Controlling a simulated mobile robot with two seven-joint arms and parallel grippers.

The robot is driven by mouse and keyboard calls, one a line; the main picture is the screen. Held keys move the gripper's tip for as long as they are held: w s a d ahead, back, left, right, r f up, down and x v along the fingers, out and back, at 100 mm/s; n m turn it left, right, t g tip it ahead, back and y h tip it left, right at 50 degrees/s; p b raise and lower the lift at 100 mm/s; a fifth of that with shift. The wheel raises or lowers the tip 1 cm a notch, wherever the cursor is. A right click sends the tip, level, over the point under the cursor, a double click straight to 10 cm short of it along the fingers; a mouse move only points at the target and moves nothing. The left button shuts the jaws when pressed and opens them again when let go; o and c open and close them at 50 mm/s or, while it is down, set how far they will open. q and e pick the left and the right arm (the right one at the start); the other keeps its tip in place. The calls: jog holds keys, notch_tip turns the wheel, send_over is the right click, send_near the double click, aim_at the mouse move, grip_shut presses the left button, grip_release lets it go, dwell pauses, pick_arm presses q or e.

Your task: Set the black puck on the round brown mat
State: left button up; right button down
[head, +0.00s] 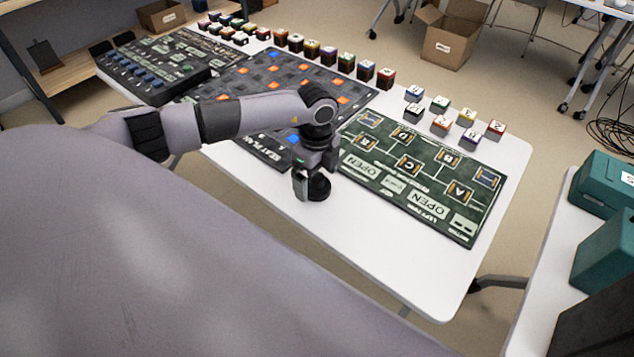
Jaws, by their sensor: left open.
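My left gripper (311,185) points down at the near edge of the white table (405,262), beside the left end of the green board. It is open. A dark rounded shape shows at its fingers; I cannot tell whether it is a finger or a separate thing, or whether anything is between the fingers. I cannot make out a black puck or a round brown mat in the head view. My arm and gripper hide part of the table and boards. My right gripper is not in view.
A green board (430,168) with lettered squares lies right of my gripper, a dark grid board (262,75) behind it. Several small blocks (347,62) line the far edge. Teal cases (606,186) stand on another table at right. The near right table corner is bare.

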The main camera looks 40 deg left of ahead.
pick_arm(q)
jog(key=shift+f, duration=0.7)
jog(key=shift+r, duration=0.1)
jog(key=c, duration=1.4)
